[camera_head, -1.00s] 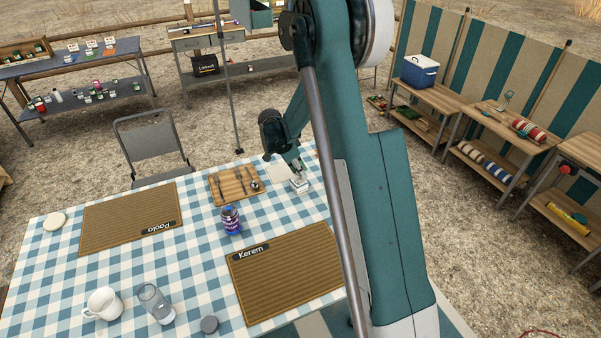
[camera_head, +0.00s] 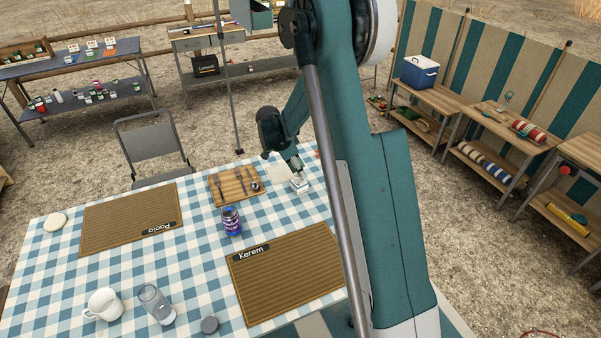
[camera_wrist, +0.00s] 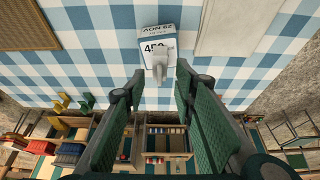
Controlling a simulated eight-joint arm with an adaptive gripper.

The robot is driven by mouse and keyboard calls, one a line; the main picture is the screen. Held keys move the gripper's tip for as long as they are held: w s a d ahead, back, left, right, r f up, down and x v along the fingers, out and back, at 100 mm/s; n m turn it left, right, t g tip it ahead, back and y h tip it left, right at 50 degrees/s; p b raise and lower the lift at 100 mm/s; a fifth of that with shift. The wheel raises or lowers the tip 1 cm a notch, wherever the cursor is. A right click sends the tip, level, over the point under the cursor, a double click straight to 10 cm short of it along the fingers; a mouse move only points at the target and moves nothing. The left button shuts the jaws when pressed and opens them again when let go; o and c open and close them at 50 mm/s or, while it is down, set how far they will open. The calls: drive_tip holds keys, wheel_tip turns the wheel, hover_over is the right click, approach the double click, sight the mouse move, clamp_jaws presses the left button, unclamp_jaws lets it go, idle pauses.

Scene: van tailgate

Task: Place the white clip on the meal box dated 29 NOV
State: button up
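The meal box (camera_wrist: 157,40) is small and white with a blue band, standing on the checked cloth. In the wrist view its label reads 29 NOV, upside down, with a large number partly covered. The pale clip (camera_wrist: 160,66) is at the box's near side, overlapping the label; whether it grips the edge I cannot tell. My gripper (camera_wrist: 160,76) is open, its two green-padded fingers apart on either side of the clip's near end, with visible gaps. In the head view my gripper (camera_head: 298,170) is just above the box (camera_head: 299,187) at the table's far right; the clip is too small to make out clearly.
The Kerem placemat (camera_head: 285,275) is nearer. Bare cloth surrounds the box's front.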

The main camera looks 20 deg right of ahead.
drive_tip(key=p+v, duration=0.1)
drive_tip(key=v, duration=0.9)
drive_tip(key=shift+r, duration=0.15)
drive_tip(key=shift+a, duration=0.1)
drive_tip(key=s+a+r+n+t+y, duration=0.1)
drive_tip(key=s+a+r+n+t, duration=0.2)
drive_tip(key=s+r, duration=0.6)
drive_tip(key=s+a+r+n+y, duration=0.1)
drive_tip(key=s+a+r+n, duration=0.4)
drive_tip(key=s+r, duration=0.45)
drive_tip(key=s+a+n+t+y, duration=0.1)
drive_tip(key=s+n, duration=0.4)
drive_tip(key=s, duration=0.6)
drive_tip(key=s+a+n+t+y, duration=0.1)
drive_tip(key=s+a+n+t, duration=0.2)
drive_tip(key=s, duration=0.8)
drive_tip(key=shift+s+a+n, duration=0.35)
drive_tip(key=shift+a+n, duration=0.2)
drive_tip(key=shift+n, duration=0.45)
drive_tip(key=shift+r, duration=0.1)
